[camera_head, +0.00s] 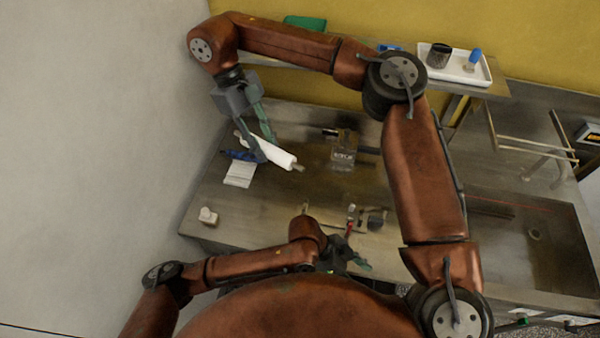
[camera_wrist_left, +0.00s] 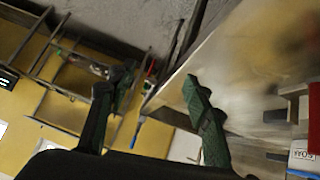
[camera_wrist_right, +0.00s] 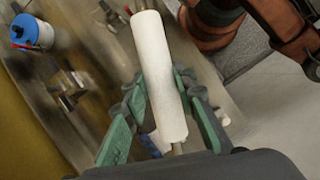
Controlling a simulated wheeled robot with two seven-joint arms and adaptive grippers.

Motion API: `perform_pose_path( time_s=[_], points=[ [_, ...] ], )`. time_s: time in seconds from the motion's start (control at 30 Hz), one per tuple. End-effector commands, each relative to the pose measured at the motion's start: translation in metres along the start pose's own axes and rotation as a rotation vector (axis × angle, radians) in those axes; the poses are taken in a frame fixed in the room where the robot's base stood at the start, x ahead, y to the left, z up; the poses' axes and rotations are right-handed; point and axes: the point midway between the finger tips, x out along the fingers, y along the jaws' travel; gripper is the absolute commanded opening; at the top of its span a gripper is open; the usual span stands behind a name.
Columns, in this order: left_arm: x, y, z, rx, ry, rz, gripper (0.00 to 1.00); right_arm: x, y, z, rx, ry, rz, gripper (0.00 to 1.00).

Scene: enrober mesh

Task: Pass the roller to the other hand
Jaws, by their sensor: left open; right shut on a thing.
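The roller (camera_head: 275,153) is a white cylinder with a short pale end. In the head view it is tilted, at the left of the metal table. My right gripper (camera_head: 262,143) is shut on the roller. In the right wrist view the roller (camera_wrist_right: 157,75) runs between the green fingers. My left gripper (camera_head: 348,262) is near the table's front, right of and below the roller in the head view. In the left wrist view its two green fingers (camera_wrist_left: 150,100) are spread with nothing gripped between them. The two grippers are well apart.
A white sheet (camera_head: 239,174) lies near the roller, and a small white object (camera_head: 208,215) is at the front left. A clear labelled box (camera_head: 343,152) stands mid-table. Small hardware (camera_head: 368,218) lies near my left gripper. A white tray (camera_head: 462,68) rests on the back shelf.

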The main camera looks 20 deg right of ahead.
Motion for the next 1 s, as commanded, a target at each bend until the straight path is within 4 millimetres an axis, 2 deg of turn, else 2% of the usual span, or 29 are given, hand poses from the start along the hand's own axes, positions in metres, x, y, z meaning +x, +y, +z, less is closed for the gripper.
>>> perform_pose_path(
  time_s=[0.03,0.27,0.53,0.77,1.0],
  points=[
    [-0.016,-0.007,-0.001,0.035,-0.059,-0.016,0.46,-0.001,0.000,0.000,0.000,0.000,0.000,0.00],
    [-0.085,-0.029,-0.001,0.144,-0.323,-0.095,0.46,-0.001,0.000,0.000,0.000,0.000,0.000,0.00],
    [-0.177,-0.049,-0.019,0.254,-0.632,-0.250,0.46,-0.001,0.000,0.000,0.000,0.000,0.000,0.00],
    [-0.262,-0.053,-0.053,0.333,-0.882,-0.435,0.46,-0.001,0.000,0.000,0.000,0.000,0.000,0.00],
    [-0.348,-0.041,-0.102,0.405,-1.117,-0.668,0.46,-0.001,0.000,0.000,0.000,0.000,0.000,0.00]
  ],
)
